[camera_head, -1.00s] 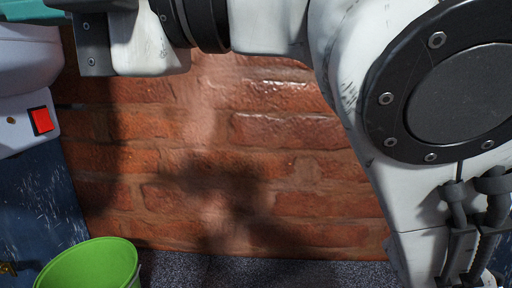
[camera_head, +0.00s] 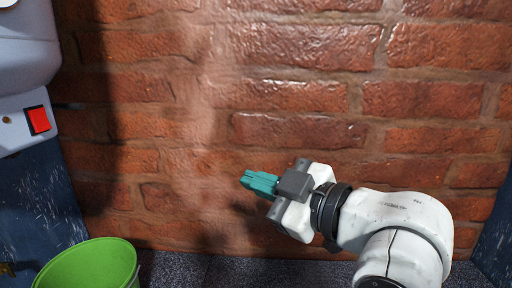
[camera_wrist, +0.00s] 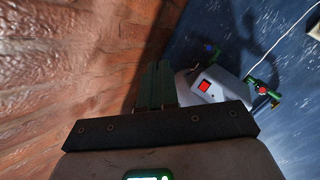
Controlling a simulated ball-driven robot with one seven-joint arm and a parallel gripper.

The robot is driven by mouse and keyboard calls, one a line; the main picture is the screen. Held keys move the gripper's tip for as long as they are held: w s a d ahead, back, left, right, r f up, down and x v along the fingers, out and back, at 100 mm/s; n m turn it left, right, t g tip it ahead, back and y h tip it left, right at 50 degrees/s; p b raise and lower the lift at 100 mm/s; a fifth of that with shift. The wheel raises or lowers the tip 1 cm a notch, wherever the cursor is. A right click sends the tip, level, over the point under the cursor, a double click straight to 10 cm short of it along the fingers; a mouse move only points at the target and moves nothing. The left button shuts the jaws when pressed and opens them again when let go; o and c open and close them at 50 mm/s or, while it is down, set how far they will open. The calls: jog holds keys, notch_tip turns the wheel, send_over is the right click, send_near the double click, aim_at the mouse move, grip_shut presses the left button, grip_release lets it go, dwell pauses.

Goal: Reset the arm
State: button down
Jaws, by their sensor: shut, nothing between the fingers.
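My gripper (camera_head: 260,182) shows in the head view, right of centre and low, with its teal fingers together and nothing between them. It points left, in front of the brick wall (camera_head: 300,95). My white arm reaches it from the lower right. In the wrist view my gripper (camera_wrist: 155,85) shows as dark green fingers side by side, with the brick wall to the left.
A white box with a red switch (camera_head: 39,120) hangs on the blue wall (camera_head: 40,205) at the left. A green bucket (camera_head: 88,265) stands at the lower left. In the wrist view, green-handled valves (camera_wrist: 262,90) and a pale cable show on the blue wall.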

jog(key=s+d+f+m+h, duration=0.25)
jog(key=d+f+m, duration=0.2)
jog(key=f, duration=0.45)
jog(key=s+d+f+m+g+h, duration=0.1)
jog(key=d+f+m+h, duration=0.2)
jog(key=d+f, duration=0.35)
jog(key=s+d+f+m+h, duration=0.1)
jog(key=d+f+m+h, duration=0.2)
jog(key=f, duration=0.8)
jog(key=s+d+f+m+g+h, duration=0.55)
jog(key=s+d+f, duration=0.55)
jog(key=s+f, duration=0.4)
jog(key=s+d+f+m+g+b, duration=0.1)
jog(key=s+f+g+b, duration=0.3)
jog(key=s+f+b, duration=0.6)
notch_tip(320, 180, down, 6)
jog(key=shift+s+d+r+y, duration=0.15)
jog(key=shift+s+d+y, duration=0.25)
jog(key=shift+s, duration=0.85)
jog(key=shift+d, duration=0.1)
